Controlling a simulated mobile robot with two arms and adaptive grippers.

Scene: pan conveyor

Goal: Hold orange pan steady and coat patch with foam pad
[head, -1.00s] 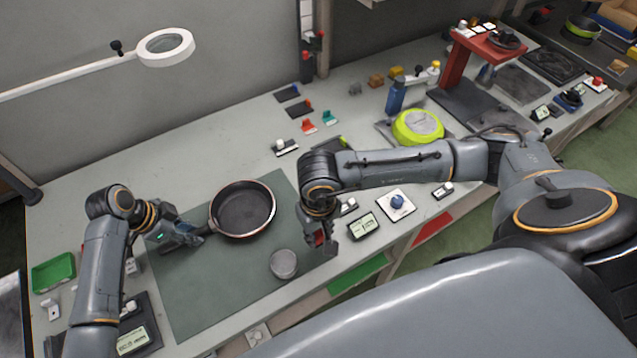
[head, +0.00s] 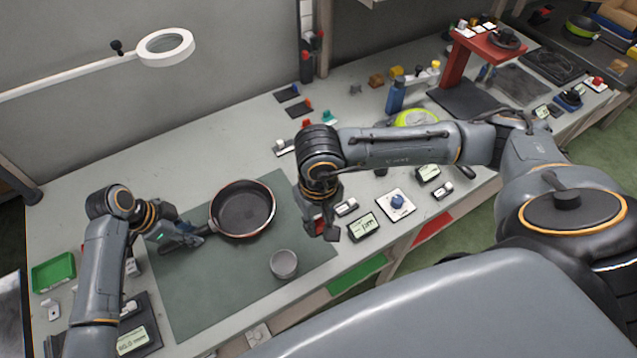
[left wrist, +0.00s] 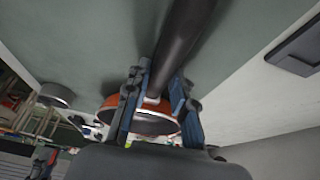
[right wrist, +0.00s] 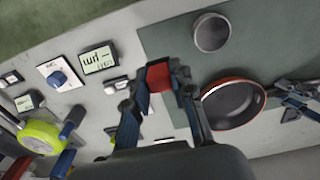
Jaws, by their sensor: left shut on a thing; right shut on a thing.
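The orange pan (head: 242,210), dark inside with an orange-red rim, sits upright on the green mat (head: 205,295). Its orange outside (left wrist: 110,104) shows in the left wrist view. My left gripper (head: 197,235) is shut on the pan's dark handle (left wrist: 182,45). My right gripper (head: 325,230) is to the right of the pan, apart from it, near the mat's right edge. It is shut on a small red block (right wrist: 158,77), seemingly the foam pad. I cannot make out a separate patch inside the pan.
A small grey cup (head: 284,264) stands on the mat in front of the pan. A display box (head: 362,226) and a blue knob (head: 397,201) sit right of the mat. A yellow-green pan (head: 415,117) is partly hidden behind my right arm. A ring lamp (head: 165,47) reaches in at upper left.

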